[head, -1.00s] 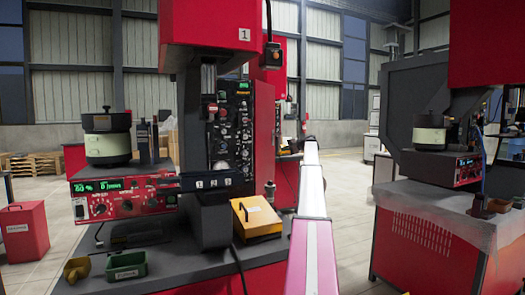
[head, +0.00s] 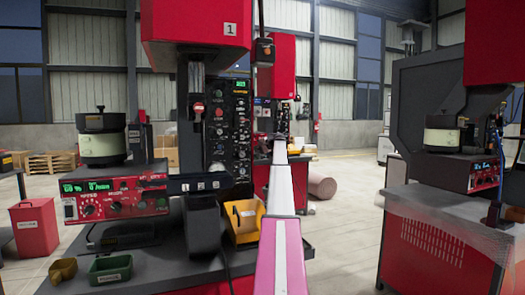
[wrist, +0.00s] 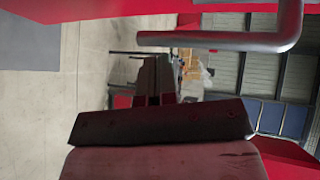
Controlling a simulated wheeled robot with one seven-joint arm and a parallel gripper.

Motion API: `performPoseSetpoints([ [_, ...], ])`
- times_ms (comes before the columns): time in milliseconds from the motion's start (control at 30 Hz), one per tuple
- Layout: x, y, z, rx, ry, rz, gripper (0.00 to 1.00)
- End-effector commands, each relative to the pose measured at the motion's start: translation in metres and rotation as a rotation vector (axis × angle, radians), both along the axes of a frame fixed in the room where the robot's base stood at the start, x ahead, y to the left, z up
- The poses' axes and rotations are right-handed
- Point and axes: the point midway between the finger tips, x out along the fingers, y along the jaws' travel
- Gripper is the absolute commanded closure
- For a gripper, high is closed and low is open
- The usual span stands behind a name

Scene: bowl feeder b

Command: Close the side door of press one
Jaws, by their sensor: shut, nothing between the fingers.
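Press one (head: 196,30), red with a "1" label, stands left of centre in the head view. A dark panel with knobs and gauges (head: 228,130) is on its right side. I cannot tell for certain which panel is the side door or how far it is open. My gripper (wrist: 154,82) is shut and empty in the wrist view. A grey bent bar handle (wrist: 215,40) on a red surface (wrist: 110,10) lies beside the fingers, with no clear contact. In the head view my gripper is small and unclear at the arm's far end.
A feeder bowl (head: 103,140) sits on a red control box (head: 115,192) at the left. A yellow bin (head: 245,222) and a green tray (head: 110,268) are on the press table. Another machine (head: 425,90) stands at the right, with open floor between.

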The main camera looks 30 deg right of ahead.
Motion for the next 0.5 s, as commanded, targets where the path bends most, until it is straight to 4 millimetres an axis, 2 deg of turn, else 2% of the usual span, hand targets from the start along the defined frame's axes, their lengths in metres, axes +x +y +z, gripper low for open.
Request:
performPoseSetpoints([
  [200, 0.011, 0.020, 0.000, -0.001, 0.001, 0.000, 1.00],
  [500, 0.015, 0.029, 0.000, 0.000, 0.001, 0.002, 1.00],
])
